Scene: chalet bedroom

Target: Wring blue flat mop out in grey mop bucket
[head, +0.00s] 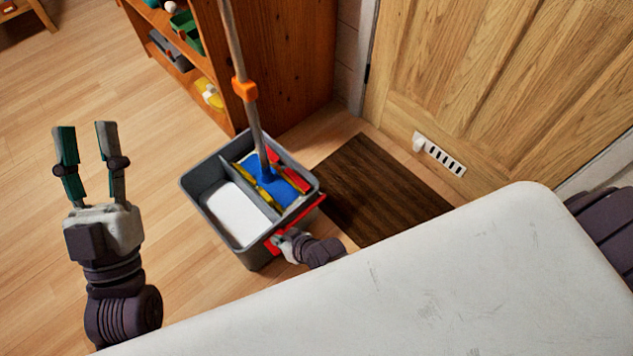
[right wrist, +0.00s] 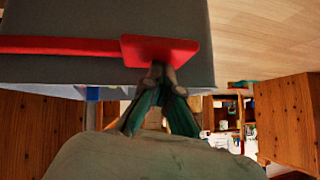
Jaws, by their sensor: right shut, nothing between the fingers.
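The grey mop bucket (head: 228,240) stands on the floor, with two compartments. Its left compartment shows a white surface. The blue flat mop (head: 284,191) sits in the right compartment among red and yellow parts, its stick (head: 254,125) rising nearly upright with an orange clip. A red lever (head: 309,211) runs along the bucket's near right side; it also shows in the right wrist view (right wrist: 158,50). My right gripper (head: 281,240) is shut and empty, its fingertips (right wrist: 160,76) at the lever's end; I cannot tell whether they touch it. My left gripper (head: 85,130) is open and empty, left of the bucket.
A wooden shelf (head: 285,65) with several small items stands behind the bucket. A dark brown mat (head: 385,190) lies to its right, before a wooden door (head: 500,80). A white power strip (head: 440,154) is by the door. The floor at left is clear.

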